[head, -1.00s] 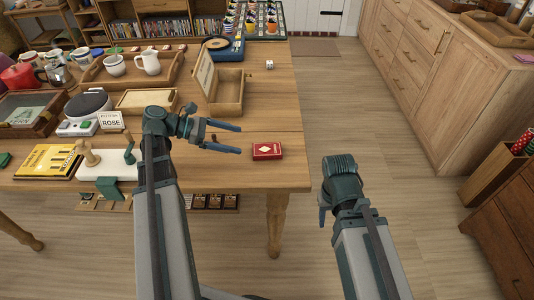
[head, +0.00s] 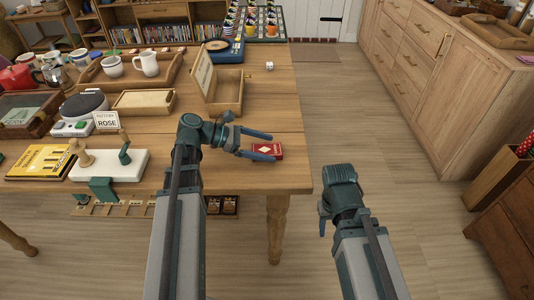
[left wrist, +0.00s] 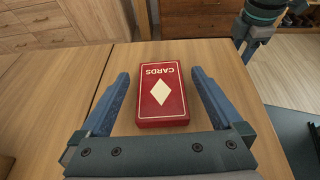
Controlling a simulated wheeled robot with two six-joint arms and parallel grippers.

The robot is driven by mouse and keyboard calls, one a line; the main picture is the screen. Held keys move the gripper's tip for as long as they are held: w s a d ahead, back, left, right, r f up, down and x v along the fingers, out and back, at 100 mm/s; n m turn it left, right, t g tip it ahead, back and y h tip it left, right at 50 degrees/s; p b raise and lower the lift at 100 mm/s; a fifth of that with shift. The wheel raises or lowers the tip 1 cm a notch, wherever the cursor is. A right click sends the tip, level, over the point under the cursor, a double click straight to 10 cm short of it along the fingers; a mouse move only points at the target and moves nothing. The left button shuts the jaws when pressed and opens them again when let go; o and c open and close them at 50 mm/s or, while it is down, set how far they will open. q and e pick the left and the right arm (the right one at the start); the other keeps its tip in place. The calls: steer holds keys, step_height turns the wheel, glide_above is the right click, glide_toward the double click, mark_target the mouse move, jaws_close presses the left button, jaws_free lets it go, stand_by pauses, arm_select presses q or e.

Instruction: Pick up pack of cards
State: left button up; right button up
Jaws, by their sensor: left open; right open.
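The pack of cards (head: 268,150) is a red box with a white diamond, lying flat on the wooden table near its right front corner. In the left wrist view the pack (left wrist: 161,95) shows its "CARDS" label and sits between the two blue fingers. My left gripper (head: 259,146) is open, with a finger on either side of the pack and a visible gap to each side. It also shows in the left wrist view (left wrist: 160,92). My right gripper (head: 324,218) is at the right, off the table over the floor, far from the pack; its fingers are mostly hidden.
The table's right edge (head: 303,130) is close to the pack. An open wooden box (head: 229,106) and a white die (head: 269,66) stand farther back.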

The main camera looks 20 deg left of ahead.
mark_target(273, 149)
arm_select(q)
steer(key=shift+x, duration=0.85)
steer(key=shift+w+d+f, duration=0.1)
steer(key=shift+d+f, duration=0.05)
steer(key=shift+d, duration=0.1)
steer(key=c, duration=1.4)
arm_select(e)
steer(key=shift+f, duration=0.4)
